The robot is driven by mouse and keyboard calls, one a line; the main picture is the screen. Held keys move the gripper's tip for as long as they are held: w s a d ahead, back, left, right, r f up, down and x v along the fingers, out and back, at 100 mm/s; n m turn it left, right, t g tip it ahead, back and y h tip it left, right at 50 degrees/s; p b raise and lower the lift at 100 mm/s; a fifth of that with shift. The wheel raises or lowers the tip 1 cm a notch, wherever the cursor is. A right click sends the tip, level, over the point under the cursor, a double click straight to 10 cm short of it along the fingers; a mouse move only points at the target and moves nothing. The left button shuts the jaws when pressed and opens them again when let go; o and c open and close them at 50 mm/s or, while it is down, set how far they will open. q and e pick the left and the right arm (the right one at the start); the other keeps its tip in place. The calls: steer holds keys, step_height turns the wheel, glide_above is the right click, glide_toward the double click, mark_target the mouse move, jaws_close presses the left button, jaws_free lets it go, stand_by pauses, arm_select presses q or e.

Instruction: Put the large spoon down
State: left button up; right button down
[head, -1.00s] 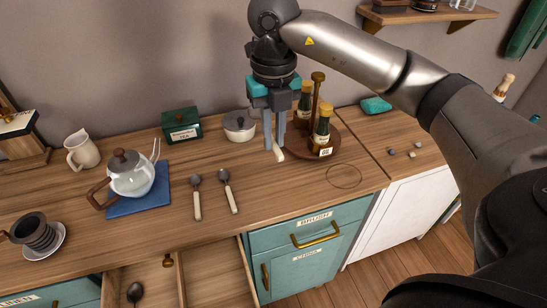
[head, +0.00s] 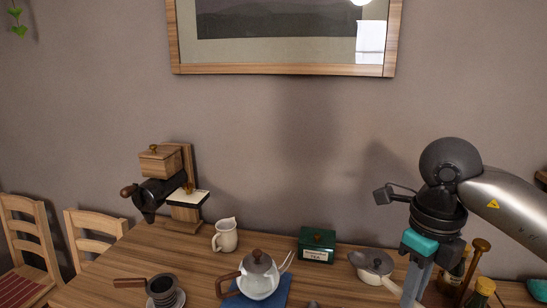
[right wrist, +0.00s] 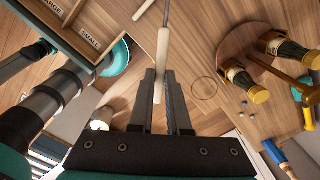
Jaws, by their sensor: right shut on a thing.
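My right gripper (head: 414,285) points down over the right part of the counter, beside the white pot; its fingertips are near the bottom edge of the head view. In the right wrist view the gripper (right wrist: 162,76) is shut on the pale handle of the large spoon (right wrist: 163,45). The handle runs away from the fingers to a thin metal stem at the top edge. The spoon's bowl is out of view. In the right wrist view, compartments labelled LARGE (right wrist: 88,41) and SMALL lie at upper left. My left gripper is not in view.
Dark bottles (right wrist: 243,80) stand on a round wooden tray (right wrist: 240,42) to the right in the right wrist view. The head view shows a glass teapot (head: 258,276), a cream jug (head: 225,237), a green tea box (head: 316,245) and the white pot (head: 373,268).

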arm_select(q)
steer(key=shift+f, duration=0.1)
arm_select(e)
steer(key=s+a+f+n, duration=0.2)
steer(key=a+n, duration=0.1)
steer(key=n, duration=1.2)
steer(key=s+a+f+n, duration=0.2)
steer(key=a+n, duration=0.1)
steer(key=n, duration=1.2)
steer(key=shift+s+a, duration=0.3)
steer(key=shift+s, duration=0.1)
steer(key=shift+w, duration=0.1)
